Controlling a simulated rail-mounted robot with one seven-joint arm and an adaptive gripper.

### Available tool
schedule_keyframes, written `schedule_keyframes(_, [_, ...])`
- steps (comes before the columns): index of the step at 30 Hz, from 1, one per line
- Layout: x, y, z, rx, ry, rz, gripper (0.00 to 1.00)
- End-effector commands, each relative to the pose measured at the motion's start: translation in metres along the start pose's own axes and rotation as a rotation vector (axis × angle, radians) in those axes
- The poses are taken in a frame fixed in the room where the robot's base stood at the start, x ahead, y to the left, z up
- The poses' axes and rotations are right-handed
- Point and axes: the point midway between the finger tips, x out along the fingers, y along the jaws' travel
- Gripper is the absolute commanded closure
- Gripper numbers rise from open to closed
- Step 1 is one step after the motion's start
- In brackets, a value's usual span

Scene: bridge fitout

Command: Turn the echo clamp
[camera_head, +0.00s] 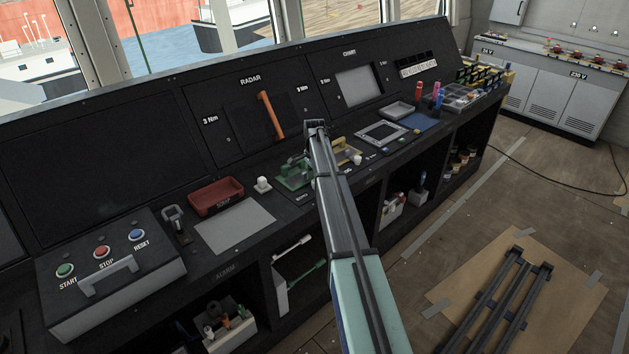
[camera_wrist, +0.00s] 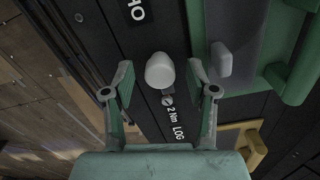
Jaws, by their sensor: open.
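A green clamp (camera_head: 293,174) sits on the console, partly behind my arm. In the wrist view the green clamp (camera_wrist: 295,75) is at the right, with a grey lever-like piece (camera_wrist: 220,60) beside it. A label ending in "HO" (camera_wrist: 138,12) is at the top. A pale rounded knob (camera_wrist: 160,70) stands near the "2 Nm" and "LOG" markings. My gripper (camera_wrist: 160,78) is open, with one finger on each side of this knob and a gap on both sides. In the head view my arm hides the knob and the fingers.
A yellow clamp (camera_head: 347,151) is just right of my arm; its edge shows in the wrist view (camera_wrist: 245,145). A red tray (camera_head: 216,196), a white knob (camera_head: 263,185) and a grey plate (camera_head: 235,226) lie to the left. An orange bar (camera_head: 271,115) stands on the radar panel behind.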

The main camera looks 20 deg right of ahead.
Motion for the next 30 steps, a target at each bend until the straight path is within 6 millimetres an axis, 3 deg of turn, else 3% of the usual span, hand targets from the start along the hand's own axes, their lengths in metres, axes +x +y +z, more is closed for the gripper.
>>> schedule_keyframes(6, [0.0126, 0.0001, 0.0001, 0.000, 0.000, 0.000, 0.43])
schedule_keyframes(14, [0.0136, 0.0001, 0.0000, 0.000, 0.000, 0.000, 0.43])
schedule_keyframes(19, [0.0135, 0.0001, 0.0000, 0.000, 0.000, 0.000, 0.99])
schedule_keyframes(30, [0.0140, 0.0003, 0.0001, -0.022, 0.000, 0.000, 1.00])
